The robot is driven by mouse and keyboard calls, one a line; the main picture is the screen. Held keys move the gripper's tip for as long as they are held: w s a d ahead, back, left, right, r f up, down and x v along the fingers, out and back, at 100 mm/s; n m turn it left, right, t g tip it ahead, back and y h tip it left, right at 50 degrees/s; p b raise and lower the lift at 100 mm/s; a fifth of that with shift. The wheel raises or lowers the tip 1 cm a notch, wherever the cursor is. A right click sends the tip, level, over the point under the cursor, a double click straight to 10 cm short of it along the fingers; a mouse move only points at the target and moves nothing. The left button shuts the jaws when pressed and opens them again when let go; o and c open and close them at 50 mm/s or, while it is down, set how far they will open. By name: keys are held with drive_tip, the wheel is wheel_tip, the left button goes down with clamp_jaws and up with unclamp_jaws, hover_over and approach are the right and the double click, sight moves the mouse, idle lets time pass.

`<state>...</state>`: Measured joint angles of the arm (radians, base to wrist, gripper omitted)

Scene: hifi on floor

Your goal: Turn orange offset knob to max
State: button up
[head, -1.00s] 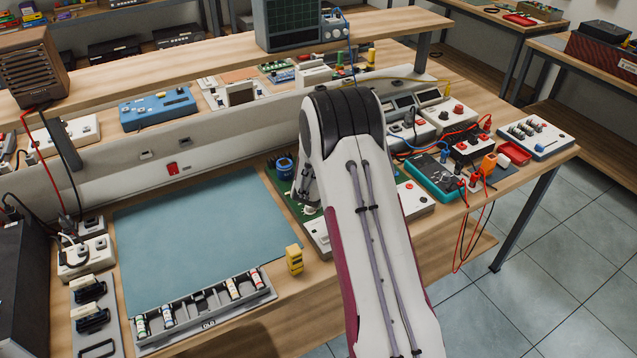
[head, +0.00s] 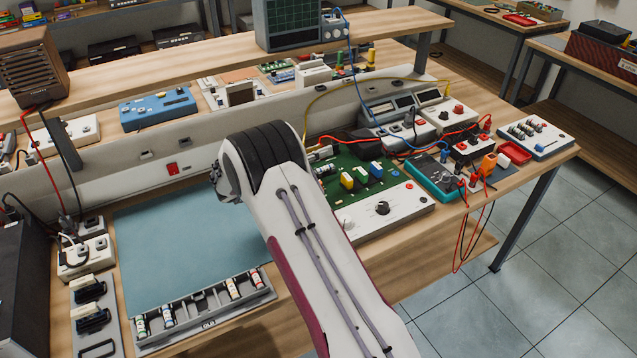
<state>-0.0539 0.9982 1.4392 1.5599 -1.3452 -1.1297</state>
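I cannot make out a knob that is clearly the orange offset knob. A white panel with a green circuit board (head: 408,198) lies right of my arm. It carries a black knob (head: 383,208) and a paler knob (head: 348,224) at its front. An orange block (head: 503,160) sits at the right near a red block, and I cannot tell whether it is a knob. My gripper (head: 227,186) shows only as a small dark part at the left of my wrist, over the blue-green mat. Its fingertips are hidden, and I see nothing held.
The blue-green mat (head: 160,240) is mostly clear. A grey tray of small bottles (head: 205,310) lies at its front edge. A teal meter (head: 437,178), red and blue cables, and a white switch box (head: 535,137) crowd the right side.

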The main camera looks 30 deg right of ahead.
sight(319, 182)
drive_tip(key=s+a+f+m+g, duration=0.1)
drive_tip(key=a+m, duration=0.1)
drive_tip(key=s+a+f+m+g+y, duration=0.1)
drive_tip(key=a+f+m, duration=0.1)
drive_tip(key=a, duration=0.1)
drive_tip(key=a+f+m+g+y, duration=0.1)
drive_tip(key=a+f+m, duration=0.1)
drive_tip(key=a+m, duration=0.1)
drive_tip(key=shift+s+a+f, duration=0.25)
drive_tip(key=shift+s, duration=0.15)
drive_tip(key=shift+d, duration=0.1)
drive_tip(key=shift+x, duration=3.85)
clamp_jaws()
